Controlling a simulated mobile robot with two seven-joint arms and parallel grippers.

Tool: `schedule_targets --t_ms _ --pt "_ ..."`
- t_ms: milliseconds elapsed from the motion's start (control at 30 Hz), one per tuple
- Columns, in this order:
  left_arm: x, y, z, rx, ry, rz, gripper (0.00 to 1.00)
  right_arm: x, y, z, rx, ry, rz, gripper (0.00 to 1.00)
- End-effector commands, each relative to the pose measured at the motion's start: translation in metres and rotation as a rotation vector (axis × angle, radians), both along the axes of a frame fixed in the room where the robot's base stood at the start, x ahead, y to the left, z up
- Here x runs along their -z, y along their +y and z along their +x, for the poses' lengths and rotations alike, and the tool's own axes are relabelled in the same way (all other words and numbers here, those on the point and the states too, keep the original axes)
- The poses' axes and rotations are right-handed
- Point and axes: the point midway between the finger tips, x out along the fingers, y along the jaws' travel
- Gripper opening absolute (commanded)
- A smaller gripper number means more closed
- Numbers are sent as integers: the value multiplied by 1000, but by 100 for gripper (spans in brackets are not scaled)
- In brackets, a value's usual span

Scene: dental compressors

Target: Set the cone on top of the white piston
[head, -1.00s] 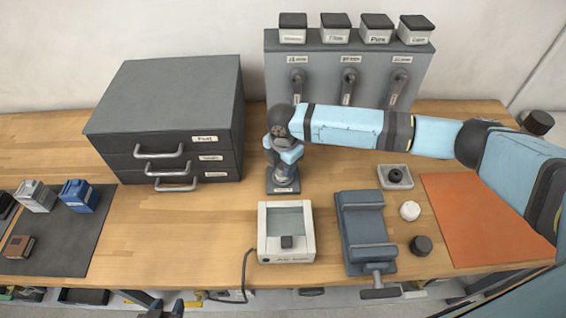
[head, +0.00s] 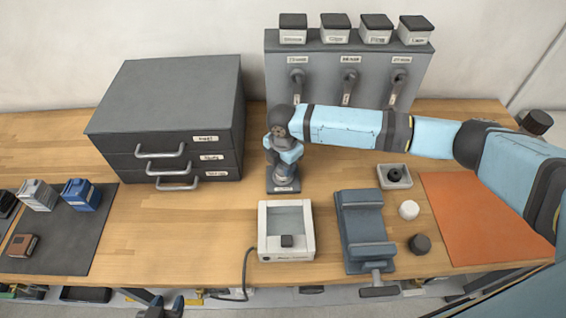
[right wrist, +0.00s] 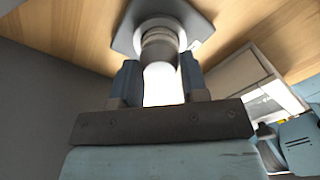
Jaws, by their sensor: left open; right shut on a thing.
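My right gripper (head: 284,160) is over the small grey stand (head: 284,187) in the middle of the bench. In the right wrist view my right gripper (right wrist: 160,85) is shut on a pale round piece (right wrist: 162,84), likely the cone, though its shape is mostly hidden. Below it are a grey collar and the stand's base plate (right wrist: 192,20); I cannot tell whether the piece is clear of them. A short white round piece, likely the white piston (head: 409,210), stands on the bench right of the blue-grey vise. My left gripper (head: 165,307) is open and empty at the bottom edge.
The vise (head: 364,230) and a white tray-like device (head: 286,205) stand in front. A black round piece (head: 420,244) and a small dish (head: 394,176) flank the white piece. An orange mat (head: 475,215) is clear at right. A drawer cabinet (head: 170,110) stands at left.

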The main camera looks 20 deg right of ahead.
Motion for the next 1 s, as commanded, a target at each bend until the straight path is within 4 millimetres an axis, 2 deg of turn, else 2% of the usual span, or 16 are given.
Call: schedule_targets --t_ms 1000 --pt "-5 0 0 0 2 1 43 5 0 0 0 0 0 13"
